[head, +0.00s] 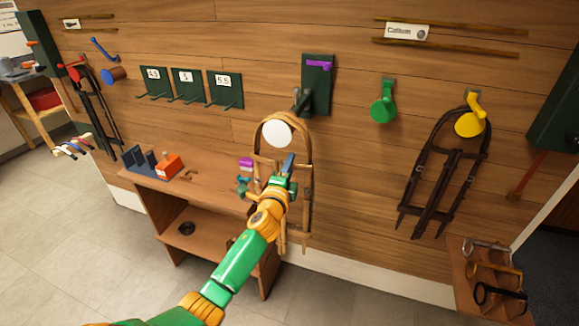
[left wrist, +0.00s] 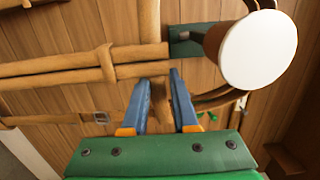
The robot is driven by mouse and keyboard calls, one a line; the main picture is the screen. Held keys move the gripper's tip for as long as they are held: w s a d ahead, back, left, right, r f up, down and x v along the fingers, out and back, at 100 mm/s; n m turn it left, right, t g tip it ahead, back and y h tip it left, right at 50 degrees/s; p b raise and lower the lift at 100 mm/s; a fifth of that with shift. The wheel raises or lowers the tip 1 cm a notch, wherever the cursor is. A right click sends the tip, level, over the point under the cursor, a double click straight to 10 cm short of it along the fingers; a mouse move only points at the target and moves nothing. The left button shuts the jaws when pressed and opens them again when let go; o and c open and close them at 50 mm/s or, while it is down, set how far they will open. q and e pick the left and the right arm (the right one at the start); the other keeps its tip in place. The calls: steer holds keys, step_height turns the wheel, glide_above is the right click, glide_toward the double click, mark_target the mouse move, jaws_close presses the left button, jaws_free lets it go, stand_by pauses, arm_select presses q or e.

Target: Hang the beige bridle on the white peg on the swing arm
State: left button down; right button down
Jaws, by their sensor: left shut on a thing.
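The beige bridle (head: 284,115) stands upright at the swing arm, its top loop arching over the round white peg face (head: 277,133) and its straps dropping on both sides. I cannot tell whether the loop rests on the peg or is held clear of it. My left gripper (head: 288,166) is just below the peg, its blue fingers shut on a bridle strap. In the left wrist view the fingers (left wrist: 161,82) are at the beige straps (left wrist: 80,66), with the white disc (left wrist: 258,50) at the upper right. My right gripper is not in view.
The swing arm's green wall plate (head: 318,85) carries a purple hook. A green peg (head: 383,108) and a yellow peg (head: 470,118) holding a dark bridle are to the right. A wooden bench (head: 205,190) with small items stands below left.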

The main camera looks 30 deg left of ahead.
arm_select(q)
steer(key=c, duration=0.6)
jaws_free()
steer(key=shift+r, duration=0.1)
steer(key=shift+s, duration=0.1)
